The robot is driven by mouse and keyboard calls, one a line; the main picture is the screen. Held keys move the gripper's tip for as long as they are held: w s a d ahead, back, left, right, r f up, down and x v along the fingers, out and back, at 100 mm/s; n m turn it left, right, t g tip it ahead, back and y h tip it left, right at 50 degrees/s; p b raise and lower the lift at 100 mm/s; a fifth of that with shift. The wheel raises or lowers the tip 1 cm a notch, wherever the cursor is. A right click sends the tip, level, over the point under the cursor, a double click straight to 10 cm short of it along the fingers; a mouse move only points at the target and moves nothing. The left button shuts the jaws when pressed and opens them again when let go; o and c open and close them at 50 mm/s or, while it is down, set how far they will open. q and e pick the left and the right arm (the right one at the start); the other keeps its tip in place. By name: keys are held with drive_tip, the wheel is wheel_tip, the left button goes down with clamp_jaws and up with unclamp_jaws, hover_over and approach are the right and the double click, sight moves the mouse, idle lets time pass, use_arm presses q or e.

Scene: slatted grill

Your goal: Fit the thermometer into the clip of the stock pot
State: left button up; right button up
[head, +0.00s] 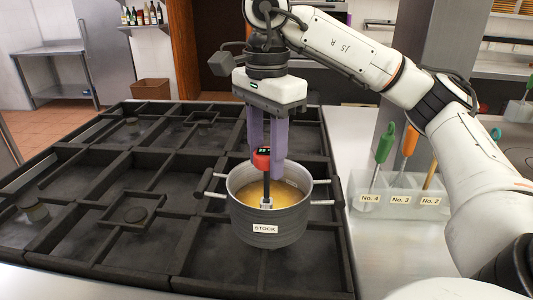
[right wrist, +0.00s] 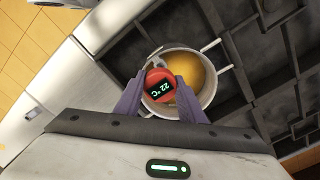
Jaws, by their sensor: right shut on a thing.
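The stock pot (head: 268,228), a grey metal pot labelled STOCK with yellow-brown liquid, stands on the slatted grill. A small pale clip (head: 266,203) shows at its near inner side. The thermometer has a red head (head: 262,159) and a dark stem, and hangs upright over the pot. Its stem's lower end meets the clip in the picture; I cannot tell whether it sits inside. My right gripper (head: 267,153) is shut on the red head, its purple fingers above the pot. In the right wrist view the head (right wrist: 159,86) reads 22 °C, in front of the pot (right wrist: 208,80). My left gripper is out of view.
The dark grill (head: 120,255) has raised bars around the pot. The pot has side handles (head: 322,203). To the right, a clear rack (head: 385,205) labelled No. 4, No. 3 and No. 2 holds green- and orange-handled tools on the pale counter. The grill left of the pot is mostly free.

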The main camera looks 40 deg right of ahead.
sight(266, 197)
drive_tip(key=shift+f+b, duration=2.95)
drive_tip(key=shift+f, duration=0.8)
drive_tip(key=shift+r, duration=0.2)
drive_tip(key=shift+r+p, duration=2.45)
drive_tip(key=shift+p, duration=0.2)
drive_tip(key=shift+r, duration=1.1)
drive_tip(key=shift+d, duration=0.1)
drive_tip(key=shift+f, duration=0.45)
drive_tip(key=shift+f+b, duration=0.65)
drive_tip(key=shift+f, duration=0.1)
